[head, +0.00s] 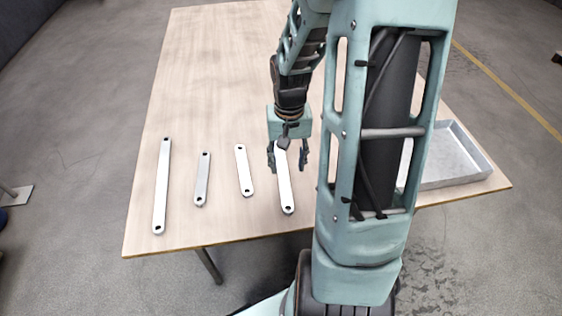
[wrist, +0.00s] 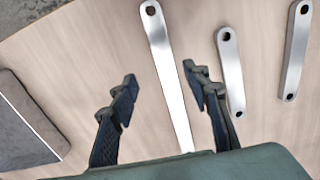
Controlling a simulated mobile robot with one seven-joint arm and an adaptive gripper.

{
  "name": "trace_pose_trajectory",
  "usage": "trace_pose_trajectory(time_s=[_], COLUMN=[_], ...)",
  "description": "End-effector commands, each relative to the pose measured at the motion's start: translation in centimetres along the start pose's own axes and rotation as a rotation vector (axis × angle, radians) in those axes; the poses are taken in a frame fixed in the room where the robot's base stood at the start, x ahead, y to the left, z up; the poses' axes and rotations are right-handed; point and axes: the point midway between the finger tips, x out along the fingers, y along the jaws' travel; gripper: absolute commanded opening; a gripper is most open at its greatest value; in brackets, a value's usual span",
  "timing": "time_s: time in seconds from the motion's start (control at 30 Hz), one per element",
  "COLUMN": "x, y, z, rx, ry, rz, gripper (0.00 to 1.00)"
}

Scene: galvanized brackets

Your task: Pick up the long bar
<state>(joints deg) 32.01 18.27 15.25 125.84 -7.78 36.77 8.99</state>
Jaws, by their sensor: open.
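Several flat pale metal bars with a hole near each end lie on the table, roughly side by side. The leftmost bar (head: 161,187) in the head view looks the longest. My gripper (head: 287,168) is open above another fairly long bar (head: 286,194), at the right of the row; the gripper hides its far end. In the wrist view this bar (wrist: 169,68) runs between the open fingers of my gripper (wrist: 160,77), with a gap on both sides. Its near end is hidden by the gripper body.
Two shorter bars, one (head: 244,171) next to the gripper and another (head: 202,181) farther left, lie between the two longer ones. A grey metal tray (head: 477,171) stands at the table's right, partly behind my arm. The wooden table (head: 215,70) is clear at the back.

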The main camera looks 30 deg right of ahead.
Motion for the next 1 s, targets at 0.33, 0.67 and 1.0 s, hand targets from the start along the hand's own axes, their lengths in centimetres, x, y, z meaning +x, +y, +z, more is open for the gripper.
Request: trace_pose_trajectory(time_s=[0.33,0.67,1.0], x=[3.9,8.2,8.4], y=[-0.1,-0.6,-0.6], z=[0.1,0.4,0.3], rx=[-0.003,-0.003,-0.003], ry=[-0.001,-0.002,0.001], rz=[0.001,0.001,0.001], gripper=[0.43,0.43,0.37])
